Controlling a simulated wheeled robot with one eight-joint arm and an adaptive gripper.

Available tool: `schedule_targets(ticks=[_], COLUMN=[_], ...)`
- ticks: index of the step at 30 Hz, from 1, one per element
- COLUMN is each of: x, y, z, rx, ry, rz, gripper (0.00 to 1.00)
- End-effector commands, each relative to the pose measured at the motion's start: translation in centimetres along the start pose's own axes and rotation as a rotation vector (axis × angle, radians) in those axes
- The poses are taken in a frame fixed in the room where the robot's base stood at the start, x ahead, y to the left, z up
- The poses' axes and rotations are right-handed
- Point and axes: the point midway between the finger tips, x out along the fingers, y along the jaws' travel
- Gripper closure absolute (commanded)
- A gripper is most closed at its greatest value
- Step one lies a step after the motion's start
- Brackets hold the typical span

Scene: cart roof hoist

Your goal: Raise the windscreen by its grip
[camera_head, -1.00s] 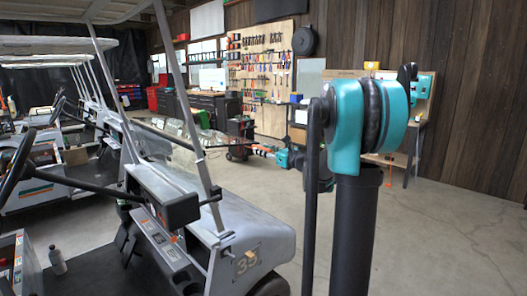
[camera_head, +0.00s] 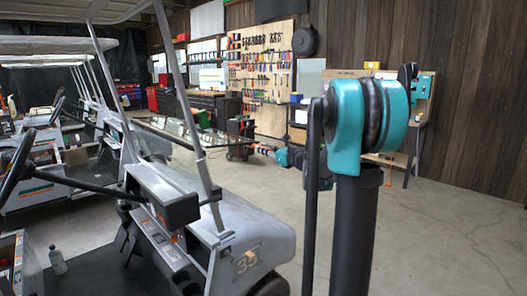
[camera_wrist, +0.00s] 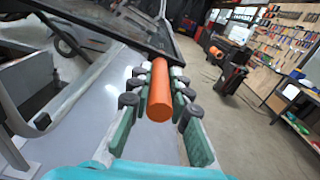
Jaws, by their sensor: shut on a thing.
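The windscreen (camera_head: 183,128) is a clear glass panel with a dark edge, tilted out in front of the cart's posts in the head view. Its dark frame (camera_wrist: 105,28) crosses the top of the wrist view. The orange cylindrical grip (camera_wrist: 160,98) sticks out from that frame toward my wrist camera. My gripper (camera_wrist: 159,78) is shut around the grip, with a padded finger on each side of it. In the head view my gripper (camera_head: 263,149) is small, at the windscreen's right end, and its fingers are hard to make out.
The grey cart (camera_head: 215,240) stands at left, its roof post (camera_head: 185,95) rising beside the windscreen. A bottle (camera_head: 58,261) is on its floor. A tool board (camera_head: 262,75) and dark cabinets (camera_head: 208,108) are behind. The concrete floor (camera_head: 430,240) at right is clear.

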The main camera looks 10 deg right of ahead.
Motion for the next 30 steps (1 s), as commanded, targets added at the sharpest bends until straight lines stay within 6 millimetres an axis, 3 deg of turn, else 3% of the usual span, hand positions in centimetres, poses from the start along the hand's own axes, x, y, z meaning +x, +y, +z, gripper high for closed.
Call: schedule_targets(ticks=[8, 16, 23, 30], x=[0.0, 0.0, 0.0, 0.0], y=[-0.5, -0.1, 1.4, 4.1], z=[3.5, 9.2, 14.2, 18.8], rx=[-0.136, -0.377, -0.596, -0.825], ry=[-0.002, -0.003, -0.003, -0.003], rz=[-0.001, -0.001, -0.001, 0.0], gripper=[1.0, 1.0, 1.0, 1.0])
